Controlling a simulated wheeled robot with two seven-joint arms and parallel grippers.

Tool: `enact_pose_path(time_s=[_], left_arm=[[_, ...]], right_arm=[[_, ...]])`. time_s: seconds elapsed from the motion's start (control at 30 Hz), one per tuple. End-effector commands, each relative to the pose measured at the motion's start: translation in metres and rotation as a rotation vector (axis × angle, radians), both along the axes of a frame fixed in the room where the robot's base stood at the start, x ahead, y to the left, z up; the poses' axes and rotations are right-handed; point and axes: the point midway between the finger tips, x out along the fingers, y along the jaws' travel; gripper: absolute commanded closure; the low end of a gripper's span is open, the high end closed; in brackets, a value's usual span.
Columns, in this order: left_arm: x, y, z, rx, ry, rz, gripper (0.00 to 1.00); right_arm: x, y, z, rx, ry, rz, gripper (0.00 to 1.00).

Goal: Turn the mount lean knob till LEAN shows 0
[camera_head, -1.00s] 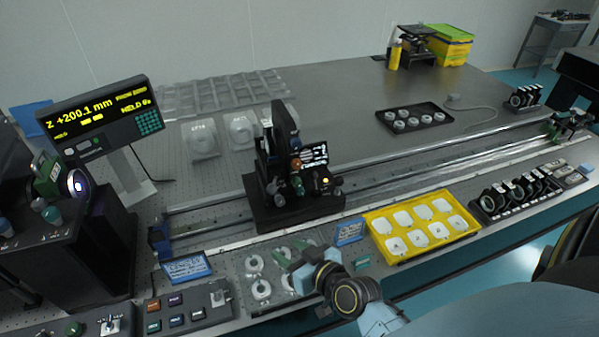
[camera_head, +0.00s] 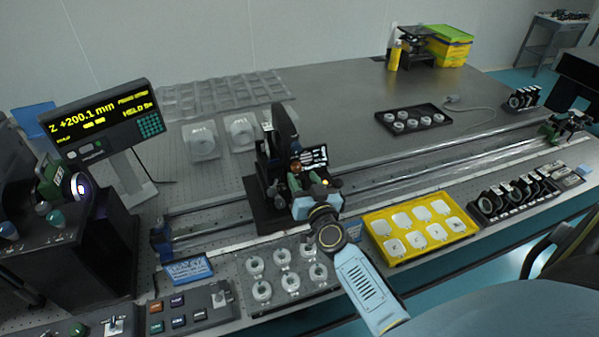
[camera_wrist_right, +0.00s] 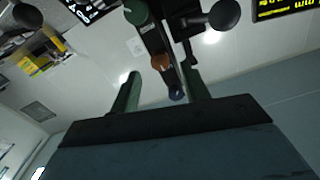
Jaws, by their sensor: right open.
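The black mount (camera_head: 281,130) stands on its dark carriage on the rail, with a small screen (camera_head: 315,156) whose text is too small to read. Its orange-brown knob (camera_head: 296,165) shows just above my right gripper (camera_head: 306,181). In the right wrist view, my right gripper (camera_wrist_right: 164,76) is open. The orange knob (camera_wrist_right: 160,62) and a dark blue knob (camera_wrist_right: 177,92) lie within the gap between the fingers as seen; contact cannot be told. A green knob (camera_wrist_right: 135,12) is farther up. I cannot tell which one is the lean knob. My left gripper is not in view.
A display (camera_head: 98,118) reads Z +200.1 mm at the left. A yellow tray (camera_head: 374,245) and a plate of ring-shaped parts (camera_head: 262,290) lie in front of the rail. A button box (camera_head: 190,306) is at the front left. The rail (camera_head: 420,160) is clear rightwards.

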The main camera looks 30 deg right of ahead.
Motion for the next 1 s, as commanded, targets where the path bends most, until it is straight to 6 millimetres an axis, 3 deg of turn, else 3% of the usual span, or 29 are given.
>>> enact_pose_path(time_s=[0.23, 0.6, 0.93, 1.0], left_arm=[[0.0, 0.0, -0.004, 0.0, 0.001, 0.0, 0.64], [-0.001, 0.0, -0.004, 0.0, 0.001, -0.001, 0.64], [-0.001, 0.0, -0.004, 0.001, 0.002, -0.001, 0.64], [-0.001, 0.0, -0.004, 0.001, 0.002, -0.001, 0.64]], right_arm=[[0.029, -0.006, 0.0, 0.001, 0.0, 0.001, 0.54], [0.033, -0.008, 0.0, 0.0, 0.001, 0.001, 0.54], [0.033, -0.007, 0.0, 0.001, 0.001, 0.001, 0.97], [0.033, -0.008, 0.0, 0.001, 0.001, 0.001, 0.99]])
